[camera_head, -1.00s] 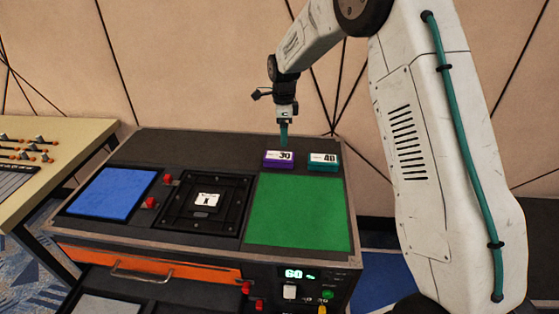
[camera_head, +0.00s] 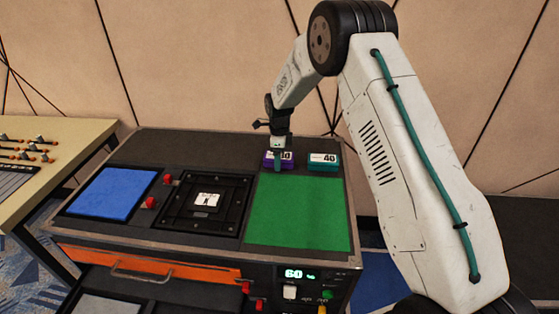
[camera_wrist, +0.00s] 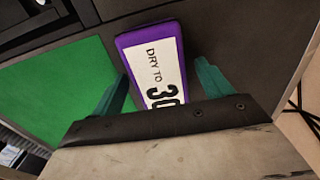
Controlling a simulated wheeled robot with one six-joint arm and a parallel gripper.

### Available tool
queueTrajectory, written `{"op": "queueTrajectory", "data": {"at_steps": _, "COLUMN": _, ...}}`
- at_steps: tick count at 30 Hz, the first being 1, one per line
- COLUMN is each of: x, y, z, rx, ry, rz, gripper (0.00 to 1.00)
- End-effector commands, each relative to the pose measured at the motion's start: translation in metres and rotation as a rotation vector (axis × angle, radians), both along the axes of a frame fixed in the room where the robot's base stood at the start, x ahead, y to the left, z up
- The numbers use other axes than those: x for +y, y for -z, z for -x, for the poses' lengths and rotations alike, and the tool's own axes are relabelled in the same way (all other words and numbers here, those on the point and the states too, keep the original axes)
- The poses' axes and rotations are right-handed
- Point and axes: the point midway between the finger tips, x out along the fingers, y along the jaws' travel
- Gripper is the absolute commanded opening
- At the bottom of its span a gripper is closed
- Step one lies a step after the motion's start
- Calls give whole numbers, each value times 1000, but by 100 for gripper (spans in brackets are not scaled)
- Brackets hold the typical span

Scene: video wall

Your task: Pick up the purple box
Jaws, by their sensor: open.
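The purple box (camera_head: 268,161) lies on the dark top of the console, behind the green panel. It has a white label, which reads "DRY TO 30" in the wrist view (camera_wrist: 150,38). My gripper (camera_head: 278,165) is over the box and hides part of its label in the head view. In the wrist view my gripper (camera_wrist: 165,92) is open, with one green finger on each side of the box. I cannot tell whether either finger touches it.
A teal box (camera_head: 323,162) marked 40 lies just right of the purple box. The green panel (camera_head: 298,215) in front is bare. A black square fixture (camera_head: 170,205) and a blue panel (camera_head: 110,193) are to the left. A wall (camera_head: 200,60) stands behind.

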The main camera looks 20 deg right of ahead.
Motion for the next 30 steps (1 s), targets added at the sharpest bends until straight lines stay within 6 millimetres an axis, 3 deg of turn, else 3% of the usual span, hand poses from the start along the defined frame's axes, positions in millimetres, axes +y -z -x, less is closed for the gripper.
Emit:
{"op": "queueTrajectory", "data": {"at_steps": 4, "x": 0, "y": -1, "z": 0, "rx": -1, "ry": -1, "rz": 0, "gripper": 78}}
{"op": "queueTrajectory", "data": {"at_steps": 5, "x": 0, "y": -1, "z": 0, "rx": -1, "ry": -1, "rz": 0, "gripper": 73}}
{"op": "queueTrajectory", "data": {"at_steps": 10, "x": 0, "y": -1, "z": 0, "rx": -1, "ry": -1, "rz": 0, "gripper": 25}}
{"op": "queueTrajectory", "data": {"at_steps": 22, "x": 0, "y": -6, "z": -1, "rx": -3, "ry": -1, "rz": 0, "gripper": 25}}
{"op": "queueTrajectory", "data": {"at_steps": 30, "x": 0, "y": -38, "z": -1, "rx": -5, "ry": -1, "rz": 0, "gripper": 25}}
